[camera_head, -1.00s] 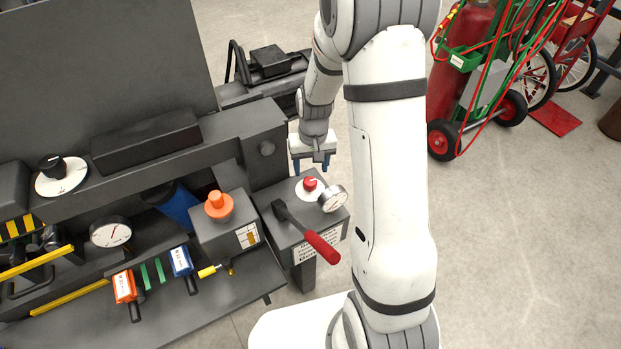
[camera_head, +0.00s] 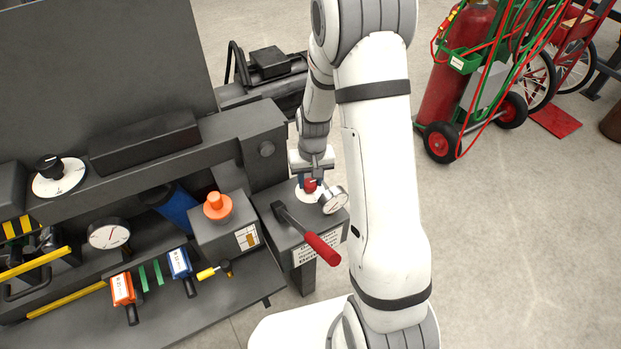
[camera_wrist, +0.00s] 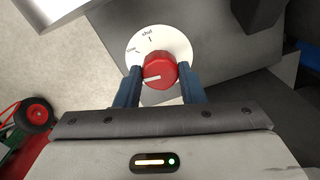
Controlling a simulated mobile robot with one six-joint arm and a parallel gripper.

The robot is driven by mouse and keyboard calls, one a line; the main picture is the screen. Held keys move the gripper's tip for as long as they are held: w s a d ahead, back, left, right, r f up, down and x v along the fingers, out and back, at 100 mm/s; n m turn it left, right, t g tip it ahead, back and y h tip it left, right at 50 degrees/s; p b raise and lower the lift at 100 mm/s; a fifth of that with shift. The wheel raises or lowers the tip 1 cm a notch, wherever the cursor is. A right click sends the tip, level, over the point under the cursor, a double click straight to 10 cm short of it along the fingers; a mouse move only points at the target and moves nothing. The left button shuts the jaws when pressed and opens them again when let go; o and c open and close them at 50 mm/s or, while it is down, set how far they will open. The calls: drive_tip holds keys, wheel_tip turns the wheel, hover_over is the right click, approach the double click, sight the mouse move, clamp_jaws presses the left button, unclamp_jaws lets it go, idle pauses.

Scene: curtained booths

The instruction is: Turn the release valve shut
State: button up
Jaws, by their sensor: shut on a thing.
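The release valve is a red knob (camera_wrist: 160,72) on a round white dial (camera_wrist: 168,42), on top of a grey box beside the bench. The dial carries the word "shut" and a second label to its left that is too small to read surely. The knob's white mark points to the lower left, away from "shut". My gripper (camera_wrist: 158,85) has its two blue fingers closed on either side of the knob. In the head view my gripper (camera_head: 309,184) comes down from above, and the knob (camera_head: 311,186) shows partly between the fingers.
A pressure gauge (camera_head: 333,199) stands right next to the knob. A lever with a red handle (camera_head: 322,249) sticks out in front. An orange knob (camera_head: 217,205) is on the box to the left. A red cylinder cart (camera_head: 462,90) stands on the open floor at right.

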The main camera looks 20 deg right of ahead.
drive_tip(key=c, duration=0.4)
drive_tip(key=shift+m, duration=0.3)
drive_tip(key=m, duration=0.2)
drive_tip(key=shift+m, duration=0.4)
drive_tip(key=m+p, duration=0.1)
drive_tip(key=m, duration=0.2)
drive_tip(key=shift+m, duration=0.4)
drive_tip(key=m, duration=0.4)
drive_tip(key=shift+p, duration=0.35)
drive_tip(key=shift+m, duration=2.5)
